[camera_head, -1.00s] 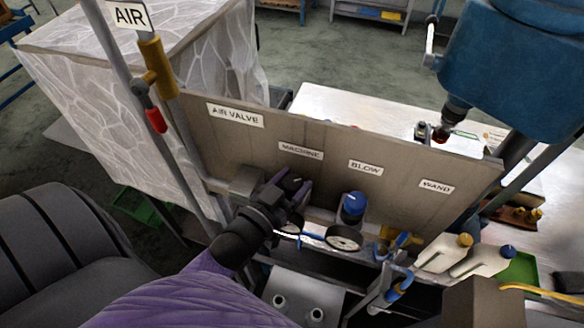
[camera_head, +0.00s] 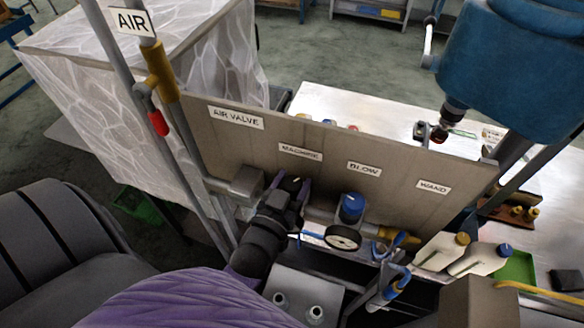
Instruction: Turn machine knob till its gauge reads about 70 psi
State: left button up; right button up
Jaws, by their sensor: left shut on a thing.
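My left gripper (camera_head: 291,188) is at the panel below the MACHINE label (camera_head: 300,152), shut on the machine knob, which its fingers and wrist mostly hide. The machine gauge is hidden behind my gripper and arm, so its reading cannot be seen. To the right, below the BLOW label (camera_head: 364,169), is a blue knob (camera_head: 352,207) with a round white-faced gauge (camera_head: 343,237) beneath it. My right gripper does not show.
The grey panel (camera_head: 400,190) stands upright behind the knobs. A yellow air pipe with a red lever (camera_head: 158,123) rises at the left. White bottles (camera_head: 441,250) stand at the right. A blue drill press (camera_head: 510,75) overhangs the back right.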

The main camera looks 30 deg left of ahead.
pick_arm(q)
jog(key=o, duration=1)
jog(key=s+d+b, duration=0.1)
jog(key=s+b, duration=0.1)
jog(key=s, duration=0.7)
jog(key=shift+s+d, duration=0.25)
jog(key=shift+s, duration=0.15)
